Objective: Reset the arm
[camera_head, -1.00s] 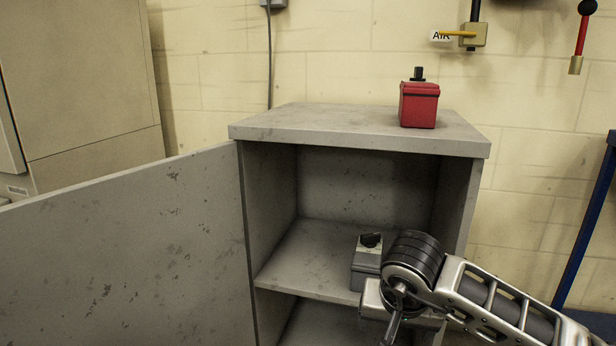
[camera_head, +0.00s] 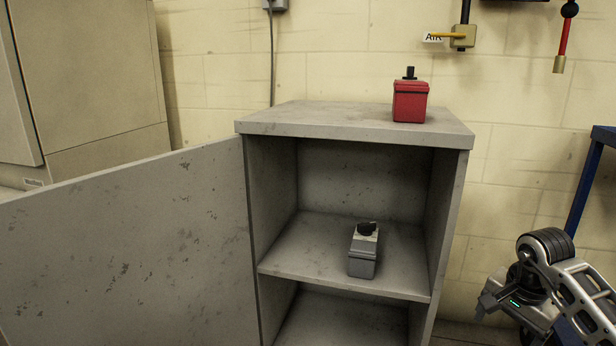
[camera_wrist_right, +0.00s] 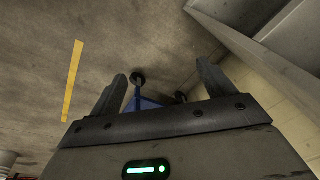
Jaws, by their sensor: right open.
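My right arm comes in at the lower right of the head view, outside the cabinet. My right gripper (camera_head: 490,300) is partly seen there, to the right of the cabinet's shelf. In the right wrist view its two fingers (camera_wrist_right: 165,85) stand apart with nothing between them, so it is open and empty. My left gripper is not in view.
A grey cabinet (camera_head: 270,125) stands with its door (camera_head: 110,250) swung open to the left. A grey box with a black knob (camera_head: 362,260) sits on its shelf (camera_head: 300,265). A red box (camera_head: 410,103) stands on top. A blue frame (camera_head: 590,185) is at right.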

